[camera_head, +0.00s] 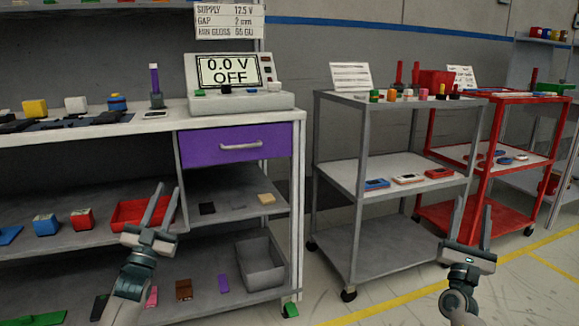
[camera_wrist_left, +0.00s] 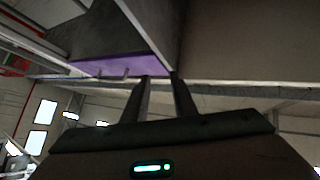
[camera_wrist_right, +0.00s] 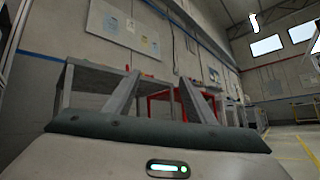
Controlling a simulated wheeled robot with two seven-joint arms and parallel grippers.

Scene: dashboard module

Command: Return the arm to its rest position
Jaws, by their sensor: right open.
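My left gripper (camera_head: 161,207) is raised in front of the workbench's lower shelves, its fingers apart with nothing between them. Its fingers also show in the left wrist view (camera_wrist_left: 160,95), with the purple drawer front beyond. My right gripper (camera_head: 472,222) is raised in front of the gap between the grey cart and the red cart, its fingers apart and empty. Its fingers also show in the right wrist view (camera_wrist_right: 160,95), pointing towards the carts and the wall. Both grippers appear apart from the furniture.
The workbench (camera_head: 60,137) holds a display unit (camera_head: 190,75) reading 0.0 V OFF and has a shut purple drawer (camera_head: 270,146). A red tray (camera_head: 130,213) and a grey bin (camera_head: 262,265) sit on lower shelves. A grey cart (camera_head: 330,165) and a red cart (camera_head: 481,190) stand to the right.

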